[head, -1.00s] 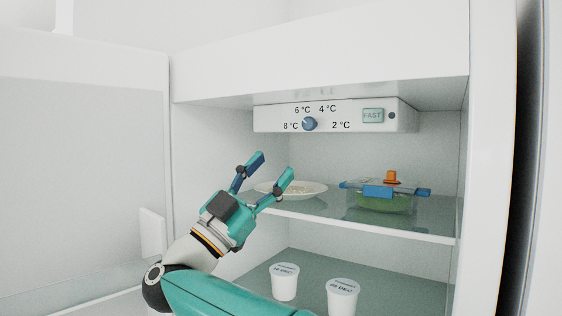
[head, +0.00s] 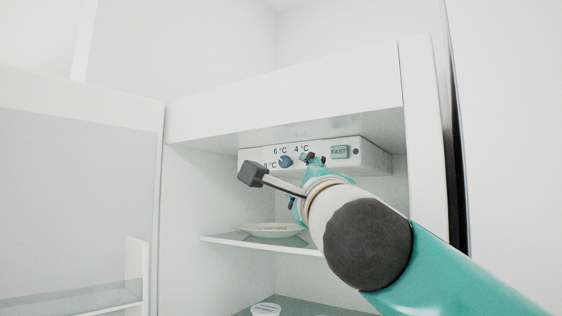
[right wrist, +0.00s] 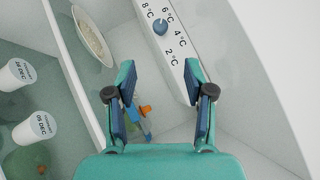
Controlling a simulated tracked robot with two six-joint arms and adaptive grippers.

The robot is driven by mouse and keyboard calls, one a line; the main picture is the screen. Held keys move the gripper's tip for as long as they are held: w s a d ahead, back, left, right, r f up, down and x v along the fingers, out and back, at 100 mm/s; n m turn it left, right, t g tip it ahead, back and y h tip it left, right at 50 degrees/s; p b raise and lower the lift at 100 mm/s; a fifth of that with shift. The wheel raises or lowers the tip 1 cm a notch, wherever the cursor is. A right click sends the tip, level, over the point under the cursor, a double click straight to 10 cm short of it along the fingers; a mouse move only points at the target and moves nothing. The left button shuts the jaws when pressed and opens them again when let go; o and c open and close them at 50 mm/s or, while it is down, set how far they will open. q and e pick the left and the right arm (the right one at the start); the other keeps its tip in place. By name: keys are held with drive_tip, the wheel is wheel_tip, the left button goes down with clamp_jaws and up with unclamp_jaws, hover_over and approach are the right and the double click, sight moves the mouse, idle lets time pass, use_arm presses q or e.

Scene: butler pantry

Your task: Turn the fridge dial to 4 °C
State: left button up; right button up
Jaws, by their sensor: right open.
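The fridge dial (head: 286,161) is a small blue knob on the white control panel (head: 374,156) under the fridge ceiling. Labels 6 °C and 4 °C show above it, and 8 °C is partly hidden at left. In the right wrist view the dial (right wrist: 160,27) lies beyond the fingertips, with 8, 6, 4 and 2 °C around it. I cannot read its pointer clearly. My right gripper (head: 312,158) is in front of the panel, just right of the dial, hiding the 2 °C label. In the wrist view the gripper (right wrist: 158,72) is open and empty, apart from the dial.
The FAST button (head: 339,152) is right of the dial. A plate (head: 271,230) rests on the glass shelf (head: 225,239) below. White cups (right wrist: 34,128) stand lower, and an orange-and-blue item (right wrist: 146,112) shows between the fingers. The open door (head: 75,200) is at left.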

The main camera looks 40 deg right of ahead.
sight(286, 163)
drive_tip(key=p+x, duration=0.5)
drive_tip(key=x, duration=0.7)
drive_tip(key=shift+w+r, duration=0.15)
drive_tip(key=shift+w, duration=0.3)
drive_tip(key=shift+c, duration=0.3)
